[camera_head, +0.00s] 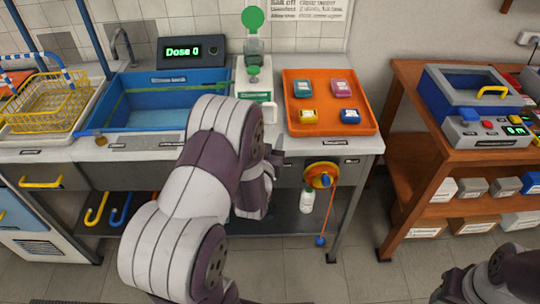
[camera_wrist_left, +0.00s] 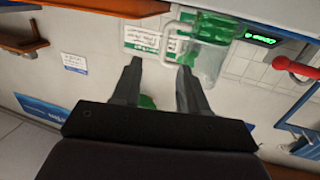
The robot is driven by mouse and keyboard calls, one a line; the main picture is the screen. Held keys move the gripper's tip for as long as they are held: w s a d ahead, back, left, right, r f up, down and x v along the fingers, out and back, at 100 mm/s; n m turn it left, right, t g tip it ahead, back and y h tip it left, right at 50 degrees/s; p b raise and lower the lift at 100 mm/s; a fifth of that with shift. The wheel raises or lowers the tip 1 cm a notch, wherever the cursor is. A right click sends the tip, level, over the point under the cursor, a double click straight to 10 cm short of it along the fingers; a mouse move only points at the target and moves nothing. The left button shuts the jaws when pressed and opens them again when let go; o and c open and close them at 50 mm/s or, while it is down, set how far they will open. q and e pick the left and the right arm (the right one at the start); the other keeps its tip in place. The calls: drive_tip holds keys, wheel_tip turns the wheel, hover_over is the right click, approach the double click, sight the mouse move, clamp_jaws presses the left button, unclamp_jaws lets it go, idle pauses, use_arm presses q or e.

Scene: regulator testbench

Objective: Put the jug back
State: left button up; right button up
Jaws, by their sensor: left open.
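In the left wrist view the clear jug (camera_wrist_left: 207,62) with a green band and a pale handle (camera_wrist_left: 171,42) shows just beyond my fingertips. My left gripper (camera_wrist_left: 160,80) is open, with nothing seen between its fingers, and the handle lies beyond the gap, near the right finger. In the head view a greenish clear vessel (camera_head: 254,60), which looks like the jug, is at the white stand (camera_head: 242,82) below a green disc. There my left gripper (camera_head: 273,160) is mostly hidden by my arm, in front of the counter. My right gripper is out of view.
A blue sink (camera_head: 205,84) and a "Dose 0" display (camera_head: 193,50) are left of the stand. An orange tray (camera_head: 292,126) with several coloured blocks is to its right. A yellow wire basket (camera_head: 45,100) stands far left. A wooden shelf unit (camera_head: 425,125) stands right, across a gap.

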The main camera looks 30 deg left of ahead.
use_arm(q)
drive_tip(key=s+d+f+m+g+h, duration=0.2)
drive_tip(key=s+d+g+h, duration=0.3)
drive_tip(key=d+g, duration=0.35)
drive_tip(key=s+d+g, duration=0.2)
drive_tip(key=s+g, duration=0.1)
drive_tip(key=s, duration=0.4)
drive_tip(key=s+d+r+m+g, duration=0.1)
drive_tip(key=s+d+g, duration=0.1)
drive_tip(key=s, duration=0.5)
drive_tip(key=shift+s+d+m+g, duration=0.25)
drive_tip(key=shift+s+m+g, duration=0.05)
drive_tip(key=shift+g, duration=0.55)
